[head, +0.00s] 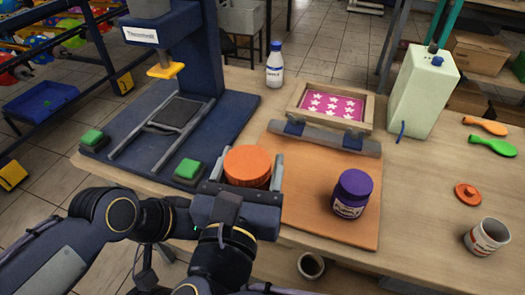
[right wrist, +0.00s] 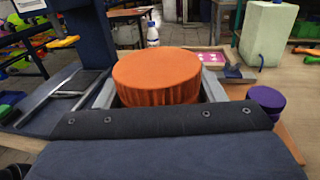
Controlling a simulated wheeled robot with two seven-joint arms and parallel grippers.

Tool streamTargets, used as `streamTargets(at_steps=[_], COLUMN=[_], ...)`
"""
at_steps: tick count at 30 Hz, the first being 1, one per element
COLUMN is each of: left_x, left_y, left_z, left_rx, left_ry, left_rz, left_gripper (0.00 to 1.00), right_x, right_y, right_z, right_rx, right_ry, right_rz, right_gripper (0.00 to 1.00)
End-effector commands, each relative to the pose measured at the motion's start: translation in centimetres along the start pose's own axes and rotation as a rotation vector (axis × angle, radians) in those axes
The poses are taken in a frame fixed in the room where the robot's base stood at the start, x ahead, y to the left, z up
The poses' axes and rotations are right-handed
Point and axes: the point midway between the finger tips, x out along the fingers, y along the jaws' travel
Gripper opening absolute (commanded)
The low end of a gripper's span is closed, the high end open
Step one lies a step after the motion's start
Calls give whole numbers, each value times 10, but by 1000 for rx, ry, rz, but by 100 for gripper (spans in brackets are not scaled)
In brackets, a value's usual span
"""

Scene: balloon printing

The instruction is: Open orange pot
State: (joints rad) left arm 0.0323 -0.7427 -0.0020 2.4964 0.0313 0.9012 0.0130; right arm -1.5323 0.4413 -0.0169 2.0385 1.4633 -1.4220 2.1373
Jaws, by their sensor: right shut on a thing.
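A round orange lid (head: 247,165) with a ribbed side sits between the fingers of my right gripper (head: 247,172), left of the wooden board's middle. The right gripper is shut on it, one finger on each side. In the right wrist view, the orange lid (right wrist: 157,75) fills the space between the two grey fingers. Whatever is under the lid is hidden by the gripper, so I cannot tell whether it still sits on a pot. My left gripper does not show.
A purple-lidded jar (head: 351,194) stands on the board (head: 310,215). At the right are a small orange lid (head: 467,194) and a tilted white pot (head: 487,237). A blue press (head: 180,60) with green buttons stands left; a framed star screen (head: 331,103) lies behind.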

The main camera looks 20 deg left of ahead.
Motion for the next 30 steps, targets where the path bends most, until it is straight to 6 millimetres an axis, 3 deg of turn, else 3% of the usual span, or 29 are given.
streamTargets(at_steps=[5, 14, 15, 23, 30], left_x=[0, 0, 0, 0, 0], left_y=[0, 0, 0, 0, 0], left_z=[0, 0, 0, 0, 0], left_rx=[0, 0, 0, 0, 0], left_ry=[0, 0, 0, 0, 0], left_rz=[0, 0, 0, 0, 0], left_gripper=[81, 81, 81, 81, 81], right_x=[-13, -15, -15, -15, -15], right_y=[2, 2, 2, 2, 2], right_z=[6, 7, 7, 7, 7], right_rx=[1, 1, 1, 1, 1], right_ry=[-1, -1, -1, -1, -1], right_rz=[0, 0, 0, 0, 0], right_gripper=[35, 35, 57, 23, 22])
